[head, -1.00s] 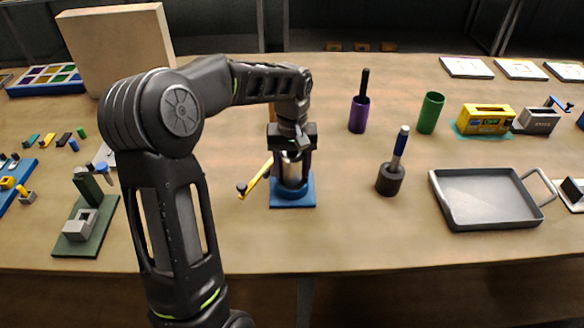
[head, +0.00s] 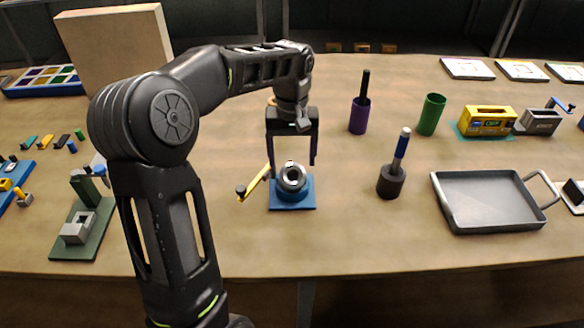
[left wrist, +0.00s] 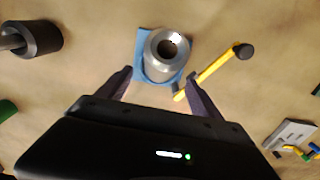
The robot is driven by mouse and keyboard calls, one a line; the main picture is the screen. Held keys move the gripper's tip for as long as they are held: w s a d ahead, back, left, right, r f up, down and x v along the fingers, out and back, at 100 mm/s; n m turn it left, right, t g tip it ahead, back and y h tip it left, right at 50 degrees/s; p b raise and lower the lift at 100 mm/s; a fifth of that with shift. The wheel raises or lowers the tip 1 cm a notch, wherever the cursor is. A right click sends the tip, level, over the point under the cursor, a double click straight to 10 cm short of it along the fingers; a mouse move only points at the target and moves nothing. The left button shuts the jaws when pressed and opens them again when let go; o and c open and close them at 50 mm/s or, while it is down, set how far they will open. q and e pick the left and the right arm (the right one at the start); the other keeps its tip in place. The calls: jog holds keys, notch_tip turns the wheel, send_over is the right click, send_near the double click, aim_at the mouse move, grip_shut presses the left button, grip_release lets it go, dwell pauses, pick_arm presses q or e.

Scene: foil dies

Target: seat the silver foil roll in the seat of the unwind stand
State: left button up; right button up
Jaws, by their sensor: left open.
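The silver foil roll (head: 292,177) sits in the round seat of the blue unwind stand (head: 293,206), its open bore facing up. It looks slightly tilted in the head view; I cannot tell how deep it sits. In the left wrist view the roll (left wrist: 167,47) covers much of the blue stand (left wrist: 146,41). My left gripper (head: 291,163) is open and empty, above and behind the roll, with its fingers spread apart. In the left wrist view its fingertips (left wrist: 156,78) are at the near side of the roll, clear of it. My right gripper is not in view.
A yellow-handled tool (head: 254,184) lies beside the stand on its left. A dark holder with a blue-handled tool (head: 391,181) and a grey tray (head: 483,222) stand to the right. A green fixture (head: 85,228) is at left. The table in front of the stand is clear.

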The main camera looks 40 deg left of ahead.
pick_arm(q)
notch_tip(320, 180, up, 7)
jog(key=shift+f, duration=0.1)
dwell(0.5)
jog(key=shift+o, duration=0.5)
